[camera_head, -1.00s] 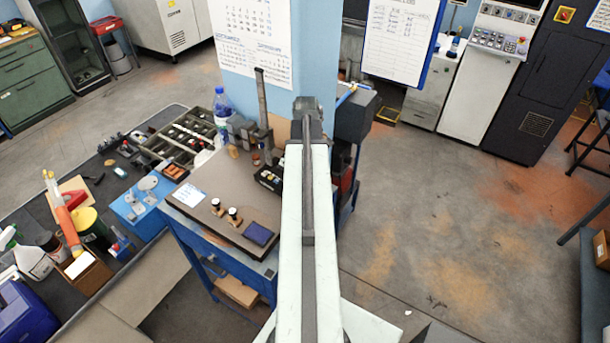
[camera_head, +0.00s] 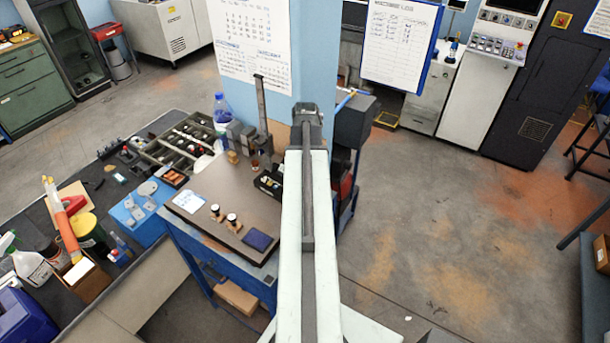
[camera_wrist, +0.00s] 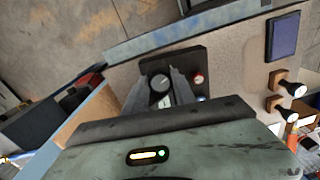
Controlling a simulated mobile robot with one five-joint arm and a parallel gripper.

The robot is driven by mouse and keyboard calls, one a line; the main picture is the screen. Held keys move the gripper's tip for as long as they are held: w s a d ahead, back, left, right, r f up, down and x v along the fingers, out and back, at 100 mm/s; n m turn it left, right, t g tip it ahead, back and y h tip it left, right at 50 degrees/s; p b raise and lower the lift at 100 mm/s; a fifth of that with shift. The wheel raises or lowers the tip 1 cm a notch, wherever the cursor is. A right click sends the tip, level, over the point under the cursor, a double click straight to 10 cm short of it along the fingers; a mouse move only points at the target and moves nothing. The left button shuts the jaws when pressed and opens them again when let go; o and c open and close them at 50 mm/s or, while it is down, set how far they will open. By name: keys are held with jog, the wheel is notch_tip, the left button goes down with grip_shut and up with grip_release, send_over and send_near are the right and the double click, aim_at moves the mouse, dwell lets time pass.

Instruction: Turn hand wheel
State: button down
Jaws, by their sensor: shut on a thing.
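A round black hand wheel (camera_wrist: 160,84) sits on a dark box (camera_wrist: 190,58) in the wrist view. My gripper (camera_wrist: 161,80) has one finger on each side of the wheel and is shut on it. A small red knob (camera_wrist: 198,78) is on the box just right of the fingers. In the head view the dark box (camera_head: 266,183) shows only in part, left of my pale arm. My arm hides the wheel and my gripper there.
The box stands on a brown board (camera_head: 205,172) on a blue bench. Two round-topped stamps (camera_head: 223,216) and a dark blue pad (camera_head: 260,241) lie left of my arm. A bottle (camera_head: 221,108) and a blue pillar stand behind. Open floor is to the right.

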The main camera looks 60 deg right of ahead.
jog(key=m, duration=0.4)
jog(key=shift+m, duration=0.3)
jog(key=m, duration=0.4)
jog(key=shift+m, duration=0.3)
jog(key=m, duration=0.9)
jog(key=shift+w, duration=0.1)
jog(key=m, duration=0.4)
jog(key=shift+m, duration=0.3)
jog(key=m, duration=0.8)
jog(key=shift+m, duration=2.2)
